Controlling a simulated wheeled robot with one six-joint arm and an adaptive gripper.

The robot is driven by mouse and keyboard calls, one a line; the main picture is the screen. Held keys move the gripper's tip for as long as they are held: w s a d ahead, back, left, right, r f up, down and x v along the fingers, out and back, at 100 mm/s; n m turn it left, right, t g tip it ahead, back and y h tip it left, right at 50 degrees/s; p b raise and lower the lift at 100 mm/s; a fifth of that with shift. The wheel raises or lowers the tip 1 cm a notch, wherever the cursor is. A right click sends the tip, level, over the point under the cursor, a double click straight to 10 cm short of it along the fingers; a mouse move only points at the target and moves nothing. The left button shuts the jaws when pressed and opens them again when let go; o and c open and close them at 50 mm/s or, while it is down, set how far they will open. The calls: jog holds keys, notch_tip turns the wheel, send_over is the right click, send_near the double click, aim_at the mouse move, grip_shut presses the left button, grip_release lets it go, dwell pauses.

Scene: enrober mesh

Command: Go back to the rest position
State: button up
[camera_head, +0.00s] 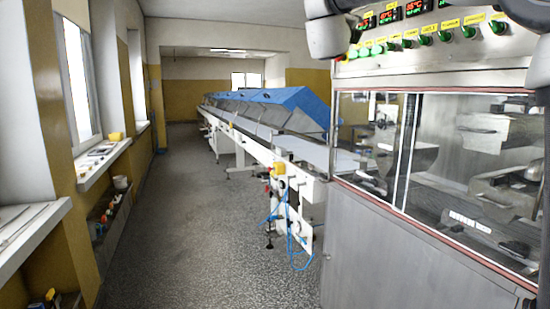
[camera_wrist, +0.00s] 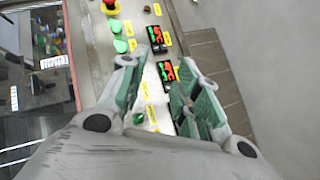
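My gripper (camera_wrist: 158,70) shows in the wrist view with its two green-padded fingers apart and nothing between them. It hangs over the control panel (camera_wrist: 98,42) of the machine. Two red and green digital displays (camera_wrist: 162,74) show between and just past the fingertips. I cannot tell whether a finger touches the panel. In the head view, grey parts of my arm cover part of the top right, in front of the panel (camera_head: 433,62) with its green buttons and displays. The gripper's fingers are not clear there.
The machine's steel cabinet with glass windows (camera_head: 470,150) fills the right. A long conveyor (camera_head: 255,150) with blue covers runs behind it. A red emergency button (camera_wrist: 110,5) sits on the panel. Windowsills line the left wall. The grey floor (camera_head: 185,220) between is clear.

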jog(key=s+a+f+n+g+y, duration=0.2)
jog(key=a+f+n+y, duration=0.9)
jog(key=n+y, duration=0.6)
jog(key=s+d+f+n+g, duration=0.1)
jog(key=s+f+n+g, duration=0.25)
jog(key=f, duration=0.25)
jog(key=s+d+f+n+g, duration=0.2)
jog(key=s+f+n, duration=0.2)
jog(key=f+n, duration=0.15)
jog(key=s+d+f+n+g+h, duration=0.1)
jog(key=s+d+f+g+h, duration=0.2)
jog(key=s+f, duration=0.4)
jog(key=s+d+f+n+g, duration=0.2)
jog(key=s+d+f, duration=0.4)
jog(key=s+f, duration=0.1)
jog(key=s+d+f+g+h, duration=0.1)
jog(key=s+d+f+h, duration=0.1)
jog(key=s+d, duration=0.4)
jog(key=s+d+f+m+g+h, duration=0.1)
jog(key=s+d+f, duration=0.3)
jog(key=s+d, duration=0.3)
jog(key=s, duration=0.4)
jog(key=shift+f+h, duration=0.2)
jog(key=shift+h, duration=0.2)
jog(key=shift+w, duration=0.1)
